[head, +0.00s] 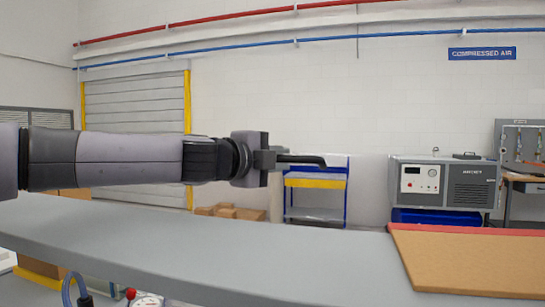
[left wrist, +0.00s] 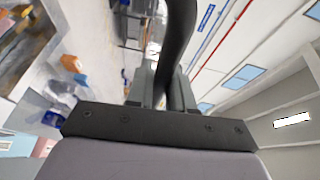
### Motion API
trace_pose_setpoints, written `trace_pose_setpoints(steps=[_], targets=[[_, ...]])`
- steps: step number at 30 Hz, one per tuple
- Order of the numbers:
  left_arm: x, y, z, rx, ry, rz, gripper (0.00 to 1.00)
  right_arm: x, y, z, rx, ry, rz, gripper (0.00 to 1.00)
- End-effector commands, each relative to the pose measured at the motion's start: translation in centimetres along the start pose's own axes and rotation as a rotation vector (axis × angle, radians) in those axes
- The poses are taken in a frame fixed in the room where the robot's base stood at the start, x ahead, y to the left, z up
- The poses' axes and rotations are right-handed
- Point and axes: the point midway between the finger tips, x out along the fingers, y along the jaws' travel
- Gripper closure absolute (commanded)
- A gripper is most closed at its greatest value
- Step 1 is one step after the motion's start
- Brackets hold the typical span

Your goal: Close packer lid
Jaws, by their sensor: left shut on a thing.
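My left gripper (head: 272,160) reaches in from the left with its arm level, above a long grey slab. It is shut on a black bar (head: 305,160) that sticks out to the right and bends at its end. In the left wrist view the dark bar (left wrist: 180,35) rises from between the fingers (left wrist: 160,88) and curves upward. The grey slab (head: 200,250) crosses the lower head view at a slant. It may be part of the packer, but I cannot tell whether it is the lid. My right gripper is not in view.
A brown board with a red back edge (head: 475,262) lies at the lower right. A gauge (head: 147,300) and blue hose (head: 70,287) show below the slab. A blue cart (head: 316,205), boxes (head: 240,213) and a grey machine (head: 445,183) stand behind.

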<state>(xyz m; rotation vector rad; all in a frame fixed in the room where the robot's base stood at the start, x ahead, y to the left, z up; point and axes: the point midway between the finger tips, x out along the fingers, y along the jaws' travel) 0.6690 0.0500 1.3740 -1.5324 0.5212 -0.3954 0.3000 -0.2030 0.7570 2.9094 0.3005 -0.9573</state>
Motion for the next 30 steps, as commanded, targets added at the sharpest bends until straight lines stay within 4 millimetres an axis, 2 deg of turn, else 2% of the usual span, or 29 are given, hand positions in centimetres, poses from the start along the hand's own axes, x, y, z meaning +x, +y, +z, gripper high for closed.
trace_pose_setpoints(steps=[1,12,26,27,28,30], targets=[[0.8,1.4,-0.1,-0.002,0.004,0.029,1.0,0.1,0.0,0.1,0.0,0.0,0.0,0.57],[3.9,1.7,1.4,-0.006,0.003,0.032,1.0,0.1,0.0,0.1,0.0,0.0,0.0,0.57],[4.3,1.6,1.6,-0.004,0.006,0.029,1.0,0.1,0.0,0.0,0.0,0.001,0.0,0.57],[4.3,1.6,1.6,-0.004,0.006,0.029,0.69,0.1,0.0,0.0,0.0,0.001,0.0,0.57],[4.3,1.6,1.6,-0.004,0.006,0.029,0.59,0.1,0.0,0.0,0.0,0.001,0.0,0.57],[4.3,1.5,1.6,-0.004,0.005,0.027,0.58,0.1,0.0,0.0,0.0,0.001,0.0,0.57]])
